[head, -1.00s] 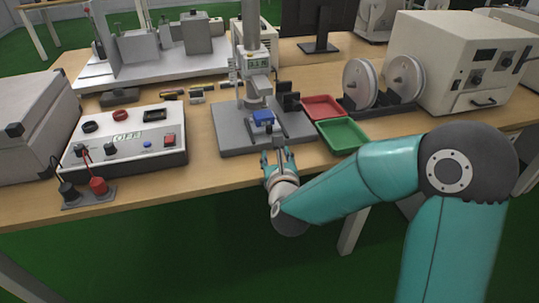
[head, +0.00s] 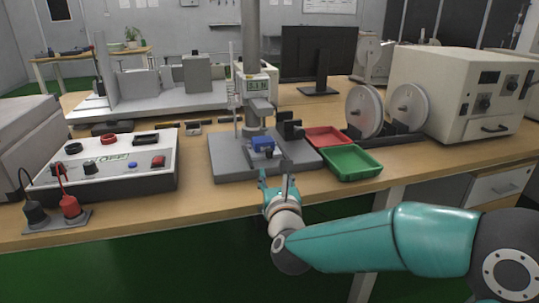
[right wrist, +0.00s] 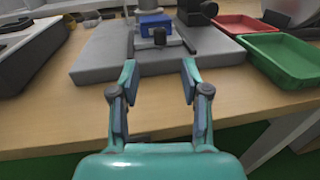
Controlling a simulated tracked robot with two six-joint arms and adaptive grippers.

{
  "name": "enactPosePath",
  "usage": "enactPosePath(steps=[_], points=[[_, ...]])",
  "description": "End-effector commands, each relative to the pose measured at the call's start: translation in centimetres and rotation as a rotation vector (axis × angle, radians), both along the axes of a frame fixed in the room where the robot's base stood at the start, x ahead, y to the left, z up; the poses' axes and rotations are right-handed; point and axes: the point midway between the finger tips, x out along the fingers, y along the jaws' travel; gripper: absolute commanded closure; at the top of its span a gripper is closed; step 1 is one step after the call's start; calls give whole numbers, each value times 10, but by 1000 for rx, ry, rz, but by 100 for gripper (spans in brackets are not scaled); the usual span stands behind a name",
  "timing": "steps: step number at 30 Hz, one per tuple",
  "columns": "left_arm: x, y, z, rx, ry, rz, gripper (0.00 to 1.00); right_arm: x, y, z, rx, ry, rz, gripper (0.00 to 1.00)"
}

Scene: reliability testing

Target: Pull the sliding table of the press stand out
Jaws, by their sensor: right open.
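The press stand (head: 230,160) has a grey base, an upright column and a small display. On its base sits the sliding table (right wrist: 144,44), a small grey plate carrying a blue block (head: 262,143). A dark knob (right wrist: 160,37) shows at the table's front in the right wrist view. The table lies over the base. My right gripper (head: 275,178) is open and empty at the front edge of the stand, its fingers pointing toward the sliding table. In the right wrist view its fingertips (right wrist: 159,68) stand apart, short of the knob. My left gripper is not in view.
A red tray (head: 325,137) and a green tray (head: 350,163) lie right of the stand. A control box (head: 110,165) with knobs and plugs stands left. A machine with two discs (head: 365,110) and a beige cabinet (head: 440,90) stand right.

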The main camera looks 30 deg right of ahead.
Motion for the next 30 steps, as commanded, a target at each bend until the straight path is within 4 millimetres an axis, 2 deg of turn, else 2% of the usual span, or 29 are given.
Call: enactPosePath(steps=[9, 15, 21, 30], points=[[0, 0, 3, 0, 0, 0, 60, 66, -28, -1, 0, 1, -2, 54], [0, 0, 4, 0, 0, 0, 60, 95, -39, 0, -1, 0, 0, 54], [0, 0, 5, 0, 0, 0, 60, 108, -45, 0, -1, 0, 0, 54], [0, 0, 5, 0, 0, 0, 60, 110, -45, -1, -1, 1, 1, 54]])
